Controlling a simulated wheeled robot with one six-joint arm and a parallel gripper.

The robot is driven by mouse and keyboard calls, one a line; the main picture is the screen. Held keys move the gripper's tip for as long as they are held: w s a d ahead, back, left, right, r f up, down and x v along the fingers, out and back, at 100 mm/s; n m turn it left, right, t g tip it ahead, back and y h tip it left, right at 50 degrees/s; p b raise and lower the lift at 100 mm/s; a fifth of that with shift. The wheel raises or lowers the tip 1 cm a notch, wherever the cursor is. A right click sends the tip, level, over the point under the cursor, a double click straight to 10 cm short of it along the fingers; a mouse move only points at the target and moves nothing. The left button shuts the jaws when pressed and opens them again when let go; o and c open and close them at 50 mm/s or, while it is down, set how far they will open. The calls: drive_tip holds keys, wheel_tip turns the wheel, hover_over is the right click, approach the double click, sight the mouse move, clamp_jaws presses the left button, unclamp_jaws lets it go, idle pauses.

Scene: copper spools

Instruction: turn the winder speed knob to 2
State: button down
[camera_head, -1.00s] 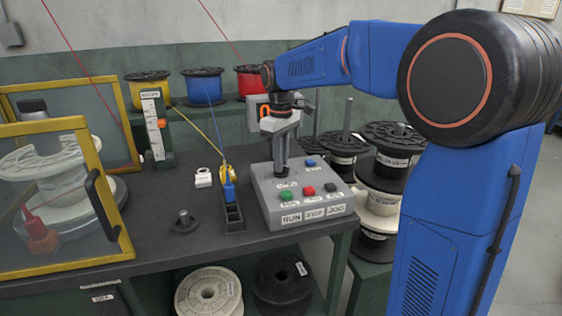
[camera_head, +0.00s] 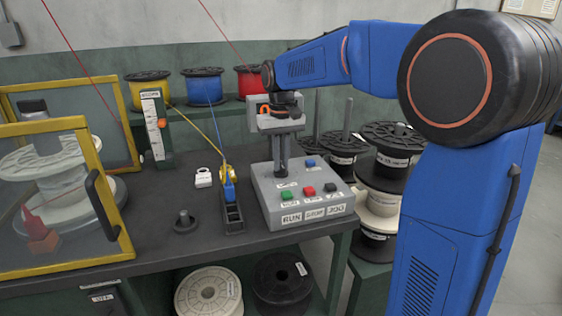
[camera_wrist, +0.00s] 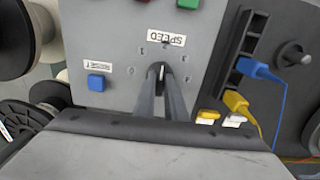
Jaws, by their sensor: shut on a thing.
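The grey winder control box (camera_head: 310,213) stands at the right of the bench. My gripper (camera_head: 281,172) points straight down over its back left part, fingers close together. In the wrist view my gripper (camera_wrist: 161,78) is shut on the speed knob (camera_wrist: 162,68), just below the SPEED label (camera_wrist: 166,40). Scale digits ring the knob, but most of it is hidden between the fingers, and I cannot tell which digit it points to. In the head view the fingers hide the knob.
The box also bears a blue RESET button (camera_wrist: 96,82) and green (camera_head: 286,196), red (camera_head: 309,191) and black (camera_head: 331,188) buttons. A dark holder with blue and yellow plugs (camera_head: 233,218) stands left of the box. Stacked spools (camera_head: 385,175) stand to its right.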

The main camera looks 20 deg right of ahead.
sight(281, 164)
idle(0.4)
drive_tip(key=c, duration=1.8)
unclamp_jaws()
drive_tip(key=shift+r, duration=0.1)
wheel_tip(281, 164, up, 17)
drive_tip(key=shift+r, duration=0.1)
drive_tip(key=s+d+f+t, duration=0.2)
drive_tip(key=s+d+f, duration=0.1)
drive_tip(key=s+f, duration=0.9)
drive_tip(key=s+d+f+t, duration=0.2)
drive_tip(key=s+f, duration=1.1)
drive_tip(key=s, duration=0.8)
drive_tip(key=shift+s+d+f+t, duration=0.2)
drive_tip(key=shift+d+t, duration=0.2)
drive_tip(key=shift+d, duration=0.45)
